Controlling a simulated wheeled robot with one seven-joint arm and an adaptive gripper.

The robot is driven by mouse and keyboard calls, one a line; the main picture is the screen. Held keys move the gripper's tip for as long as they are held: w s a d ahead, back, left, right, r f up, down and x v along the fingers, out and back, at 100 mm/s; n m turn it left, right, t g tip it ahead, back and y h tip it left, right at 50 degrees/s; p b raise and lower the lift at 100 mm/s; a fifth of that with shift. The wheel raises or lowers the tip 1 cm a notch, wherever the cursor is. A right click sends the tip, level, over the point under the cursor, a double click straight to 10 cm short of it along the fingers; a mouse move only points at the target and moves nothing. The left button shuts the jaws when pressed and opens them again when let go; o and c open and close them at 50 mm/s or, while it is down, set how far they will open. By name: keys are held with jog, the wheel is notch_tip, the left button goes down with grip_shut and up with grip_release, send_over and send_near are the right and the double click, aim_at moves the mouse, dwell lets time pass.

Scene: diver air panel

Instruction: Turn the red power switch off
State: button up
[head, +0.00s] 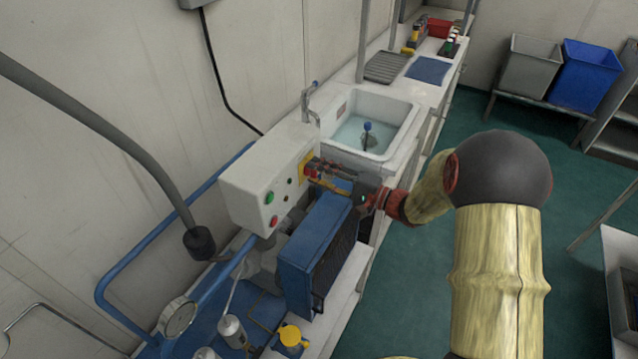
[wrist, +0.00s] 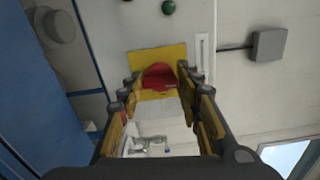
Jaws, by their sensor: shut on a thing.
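The red power switch (wrist: 158,76) is a red knob on a yellow plate (wrist: 146,58), seen at the centre of the wrist view. In the head view the yellow plate (head: 304,164) is on the right end of the white control box (head: 262,178). My gripper (head: 316,170) reaches it from the right, its fingers around the knob and shut on it. In the wrist view the gripper's (wrist: 160,82) fingers stand on both sides of the switch. The head view mostly hides the knob behind the fingers, so its exact turn is hard to tell.
Green and red buttons (head: 272,221) are on the box's front. A blue cabinet (head: 312,245) stands just below my gripper. A sink (head: 372,120) with a tap lies behind. A gauge (head: 177,317) and blue pipes are at lower left. Green floor is open at right.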

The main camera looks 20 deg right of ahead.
jog(key=shift+f+n+b, duration=0.15)
jog(key=shift+n+b, duration=0.35)
jog(key=shift+b, duration=0.25)
jog(key=o, duration=1.2)
jog(key=shift+c, duration=0.2)
jog(key=v, duration=1.2)
